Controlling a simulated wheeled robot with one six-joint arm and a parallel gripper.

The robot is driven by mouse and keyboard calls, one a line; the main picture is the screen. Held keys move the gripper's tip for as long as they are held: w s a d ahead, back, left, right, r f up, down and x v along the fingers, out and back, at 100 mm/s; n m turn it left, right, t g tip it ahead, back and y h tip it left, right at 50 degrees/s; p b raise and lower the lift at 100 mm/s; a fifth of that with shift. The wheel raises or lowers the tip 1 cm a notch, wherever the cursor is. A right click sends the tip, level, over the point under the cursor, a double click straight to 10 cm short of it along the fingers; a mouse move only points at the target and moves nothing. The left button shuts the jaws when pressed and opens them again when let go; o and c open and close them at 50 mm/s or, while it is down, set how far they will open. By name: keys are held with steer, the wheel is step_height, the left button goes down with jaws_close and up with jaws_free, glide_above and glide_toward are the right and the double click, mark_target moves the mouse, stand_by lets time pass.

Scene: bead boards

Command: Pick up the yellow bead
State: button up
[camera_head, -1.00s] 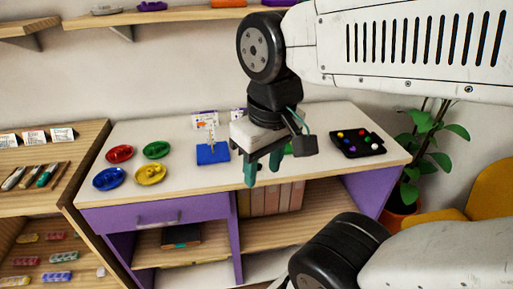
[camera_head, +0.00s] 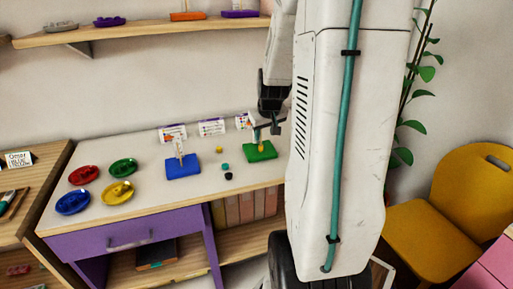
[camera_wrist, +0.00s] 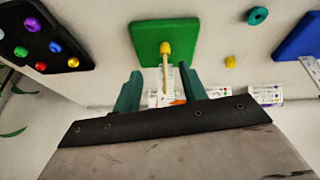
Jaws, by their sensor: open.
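My gripper (camera_head: 266,130) is open and points down over the green board (camera_head: 261,154). In the wrist view its teal fingers (camera_wrist: 160,69) are spread on either side of the board's upright peg, with nothing held. A yellow bead (camera_wrist: 165,47) is on the green board (camera_wrist: 146,41), at the low end of the peg. Another yellow bead (camera_head: 219,149) lies loose on the white tabletop; it also shows in the wrist view (camera_wrist: 230,61). A further yellow bead (camera_wrist: 73,62) sits in the black tray (camera_wrist: 20,10).
A blue board (camera_head: 183,168) with a peg stands left of the loose beads. A teal bead (camera_head: 225,166) and a black bead (camera_head: 228,177) lie between the boards. Cards (camera_head: 211,127) stand behind. Several coloured dishes (camera_head: 118,192) are on the left. My arm hides the right part.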

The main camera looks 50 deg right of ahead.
mark_target(261, 147)
steer(key=x, duration=0.4)
steer(key=a+x, duration=0.1)
steer(key=x, duration=0.2)
steer(key=shift+w, duration=0.15)
jaws_close()
